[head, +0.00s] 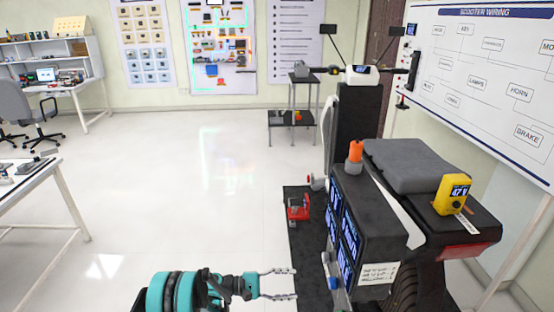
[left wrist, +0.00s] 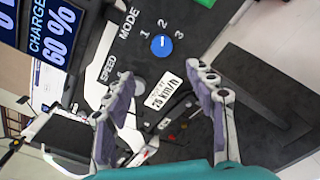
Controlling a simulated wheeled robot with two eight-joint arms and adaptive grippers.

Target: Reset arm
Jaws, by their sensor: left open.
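My left gripper (head: 294,284) reaches in from the bottom of the head view, beside the left flank of the scooter rig (head: 372,222). Its two fingers are apart with nothing between them. In the left wrist view the open fingers (left wrist: 160,80) point toward the black side panel. That panel carries a blue mode knob (left wrist: 162,45) with the numbers 1, 2 and 3 around it. The knob stands apart from the fingers; its white mark seems to point near 2. The knob also shows low on the rig in the head view (head: 333,283). My right gripper is not in view.
A red part (head: 298,208) sits on the dark mat (head: 305,250) left of the rig. A yellow meter reading 47 V (head: 453,194) and an orange-topped piece (head: 355,153) are on the rig. A white table (head: 40,185) stands at left. The floor between is clear.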

